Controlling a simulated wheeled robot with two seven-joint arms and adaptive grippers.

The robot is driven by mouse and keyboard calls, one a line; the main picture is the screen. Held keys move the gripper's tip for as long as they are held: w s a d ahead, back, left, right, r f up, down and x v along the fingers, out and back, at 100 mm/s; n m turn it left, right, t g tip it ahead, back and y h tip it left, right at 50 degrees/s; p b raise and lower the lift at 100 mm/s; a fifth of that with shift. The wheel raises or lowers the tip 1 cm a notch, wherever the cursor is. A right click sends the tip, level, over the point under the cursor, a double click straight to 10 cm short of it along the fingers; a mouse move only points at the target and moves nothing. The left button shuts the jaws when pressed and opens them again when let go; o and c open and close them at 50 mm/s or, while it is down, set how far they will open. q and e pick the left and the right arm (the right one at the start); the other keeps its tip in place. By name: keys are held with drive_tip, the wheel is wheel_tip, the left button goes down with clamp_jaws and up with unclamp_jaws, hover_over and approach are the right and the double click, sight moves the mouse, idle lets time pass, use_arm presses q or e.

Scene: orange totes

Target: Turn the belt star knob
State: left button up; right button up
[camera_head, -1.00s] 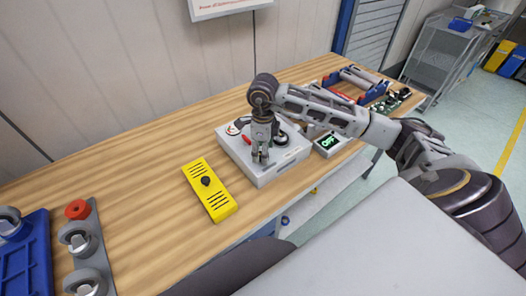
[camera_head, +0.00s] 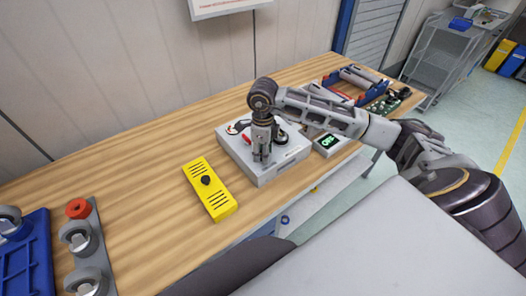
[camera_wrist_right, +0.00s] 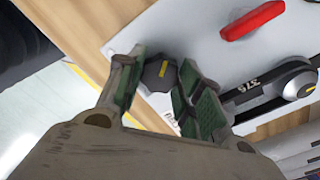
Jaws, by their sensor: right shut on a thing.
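The star knob (camera_wrist_right: 160,75) is dark with a yellow mark on top. It sits near the corner of a light grey machine box (camera_head: 283,173) on the bench. In the right wrist view the two green-padded fingers of my right gripper (camera_wrist_right: 158,82) stand on either side of it, shut on it. In the head view my right gripper (camera_head: 262,155) points down at the box's top and hides the knob. A black belt (camera_wrist_right: 250,95) runs over a pulley (camera_wrist_right: 300,84) beside the knob. My left gripper is not in view.
A red handle (camera_wrist_right: 252,20) lies on the box top. A small green-lit display (camera_head: 329,142) stands right of the box. A yellow slotted block (camera_head: 209,188) with a black knob lies to the left. A blue tray (camera_head: 28,255) is at far left. Bare bench lies between.

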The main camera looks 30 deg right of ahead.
drive_tip(key=shift+d+m+b, duration=0.1)
drive_tip(key=shift+m+b, duration=1.05)
drive_tip(key=shift+m, duration=0.55)
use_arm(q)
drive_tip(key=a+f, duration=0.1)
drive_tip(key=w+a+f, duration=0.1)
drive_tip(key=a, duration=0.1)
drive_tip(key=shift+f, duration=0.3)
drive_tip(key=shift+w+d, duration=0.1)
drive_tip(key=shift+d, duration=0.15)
use_arm(e)
drive_tip(key=o, duration=1.1)
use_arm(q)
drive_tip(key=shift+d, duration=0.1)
use_arm(e)
drive_tip(key=shift+r, duration=0.15)
